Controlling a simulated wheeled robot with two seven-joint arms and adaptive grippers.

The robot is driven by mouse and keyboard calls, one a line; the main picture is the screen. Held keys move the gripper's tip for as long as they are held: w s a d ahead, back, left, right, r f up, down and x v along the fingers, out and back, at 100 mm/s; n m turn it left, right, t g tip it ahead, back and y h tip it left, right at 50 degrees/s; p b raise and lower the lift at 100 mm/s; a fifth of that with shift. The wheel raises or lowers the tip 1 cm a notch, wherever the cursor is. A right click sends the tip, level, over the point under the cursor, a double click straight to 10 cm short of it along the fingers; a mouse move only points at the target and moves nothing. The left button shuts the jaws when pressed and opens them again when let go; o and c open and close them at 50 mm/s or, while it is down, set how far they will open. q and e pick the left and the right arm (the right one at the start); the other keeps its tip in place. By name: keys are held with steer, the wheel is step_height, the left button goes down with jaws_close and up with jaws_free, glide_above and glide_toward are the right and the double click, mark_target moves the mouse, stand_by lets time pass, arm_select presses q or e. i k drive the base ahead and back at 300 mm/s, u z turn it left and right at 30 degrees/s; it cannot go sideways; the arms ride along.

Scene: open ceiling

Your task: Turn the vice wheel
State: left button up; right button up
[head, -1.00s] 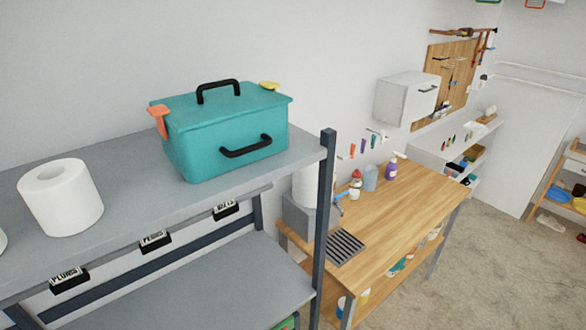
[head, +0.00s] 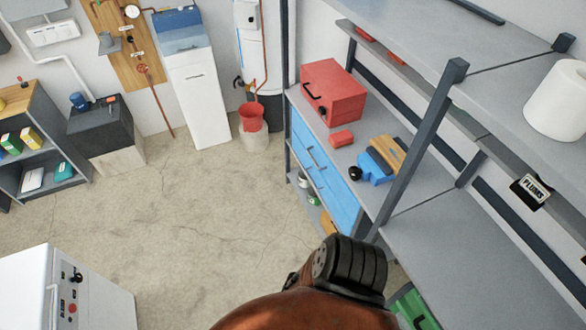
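A blue vice (head: 372,168) sits on the grey shelf right of the picture's middle. A round black knob or wheel (head: 355,173) is on its left end, near the shelf's front edge. Tan and dark strips lie against the vice's upper right side. Nothing touches the wheel. Neither of my grippers shows in the head view. A rounded brown part of my own body with a ridged black piece fills the bottom middle and hides some floor and the lower shelf end.
A red toolbox (head: 333,92) and a small red block (head: 341,138) share the shelf, above blue drawers (head: 318,160). A dark shelf post (head: 420,150) stands just right of the vice. The concrete floor (head: 200,220) to the left is clear. A white machine (head: 75,290) stands lower left.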

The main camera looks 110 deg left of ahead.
mark_target(354, 173)
steer(key=u, duration=2.2)
